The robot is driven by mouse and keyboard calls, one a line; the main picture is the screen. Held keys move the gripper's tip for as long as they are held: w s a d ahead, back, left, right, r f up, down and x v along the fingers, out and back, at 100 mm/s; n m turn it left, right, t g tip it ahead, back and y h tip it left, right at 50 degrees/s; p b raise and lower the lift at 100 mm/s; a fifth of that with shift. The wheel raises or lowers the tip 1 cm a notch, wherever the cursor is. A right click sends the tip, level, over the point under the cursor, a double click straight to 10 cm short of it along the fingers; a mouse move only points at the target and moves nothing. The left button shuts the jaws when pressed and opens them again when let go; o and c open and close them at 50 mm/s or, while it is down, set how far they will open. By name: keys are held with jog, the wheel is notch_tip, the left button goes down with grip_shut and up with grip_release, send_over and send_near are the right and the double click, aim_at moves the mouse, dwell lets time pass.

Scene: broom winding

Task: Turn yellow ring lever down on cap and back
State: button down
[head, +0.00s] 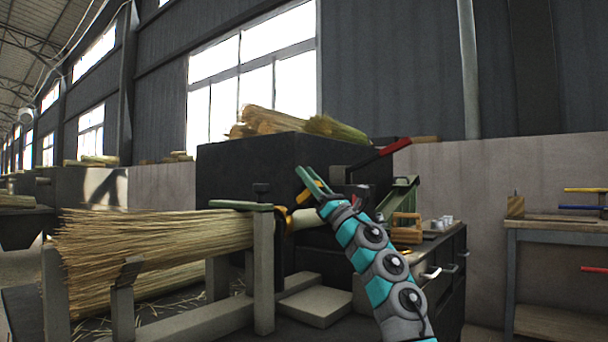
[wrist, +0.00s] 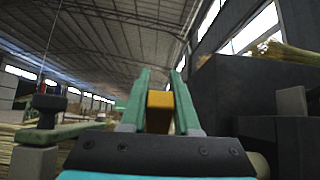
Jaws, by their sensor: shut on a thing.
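My gripper (head: 310,180) reaches up and left from the lower right in the head view. Its green fingers are shut on a yellow lever (head: 320,187). In the wrist view the yellow lever (wrist: 160,100) shows as a block between the two fingers (wrist: 160,76). A yellow ring (head: 284,219) sits around the neck of the straw bundle, just below and left of my gripper. A pale cylindrical part (head: 303,218), perhaps the cap, is beside the ring. The join between lever and ring is hard to make out.
The straw bundle (head: 150,245) lies on grey posts at the left. A dark machine box (head: 240,170) with straw on top stands behind my gripper. A red-handled lever (head: 394,146) juts out at its right. A workbench (head: 545,225) stands far right.

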jog(key=shift+s+d+f+t+y+b, duration=0.3)
jog(key=shift+d+f+t+y, duration=0.1)
jog(key=shift+f, duration=0.1)
dwell(0.3)
jog(key=c, duration=0.6)
grip_release()
jog(key=shift+c, duration=0.2)
jog(key=shift+s+d+f, duration=0.1)
jog(key=b+v, duration=0.3)
jog(key=v, duration=0.4)
jog(key=shift+d+f, duration=0.15)
jog(key=shift+f, duration=0.1)
jog(key=shift+s, duration=0.1)
